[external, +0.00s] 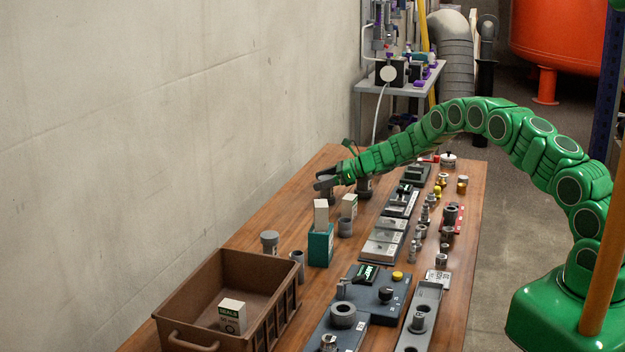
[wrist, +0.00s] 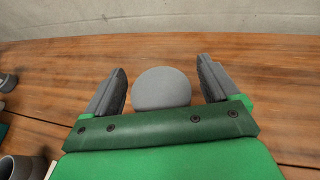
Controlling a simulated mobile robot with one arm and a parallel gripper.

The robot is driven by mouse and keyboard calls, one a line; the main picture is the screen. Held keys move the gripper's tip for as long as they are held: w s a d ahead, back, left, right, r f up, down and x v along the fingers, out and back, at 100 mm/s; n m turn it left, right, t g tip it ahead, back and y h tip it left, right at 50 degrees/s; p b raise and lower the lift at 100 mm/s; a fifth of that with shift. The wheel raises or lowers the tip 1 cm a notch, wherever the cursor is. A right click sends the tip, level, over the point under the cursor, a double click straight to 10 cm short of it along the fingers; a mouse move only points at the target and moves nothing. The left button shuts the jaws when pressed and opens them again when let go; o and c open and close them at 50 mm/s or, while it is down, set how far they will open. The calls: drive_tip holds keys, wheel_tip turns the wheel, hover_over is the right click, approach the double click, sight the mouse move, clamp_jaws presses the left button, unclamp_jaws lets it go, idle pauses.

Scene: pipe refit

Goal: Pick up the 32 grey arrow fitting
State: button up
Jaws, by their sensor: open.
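My gripper (external: 326,182) is at the far left part of the wooden table, with its fingers low over the tabletop. In the wrist view my gripper (wrist: 163,80) is open, one finger on each side of a grey round-topped piece (wrist: 162,88). Gaps show between the piece and both fingers. The piece's lower part is hidden behind the gripper's green body. No number or arrow can be read on it, so I cannot tell its marking. In the external view it is mostly hidden by the gripper.
A grey hollow fitting (wrist: 20,168) and a smaller grey piece (wrist: 8,82) stand at the wrist view's left. A teal box (external: 320,247), grey cylinders (external: 270,242) and a brown crate (external: 188,294) are nearer. Trays with metal parts line the table's right side. The wall runs along the left.

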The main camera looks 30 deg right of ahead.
drive_tip(key=shift+a+f, duration=0.1)
drive_tip(key=shift+a, duration=0.05)
drive_tip(key=c, duration=1.1)
drive_tip(key=shift+c, duration=0.2)
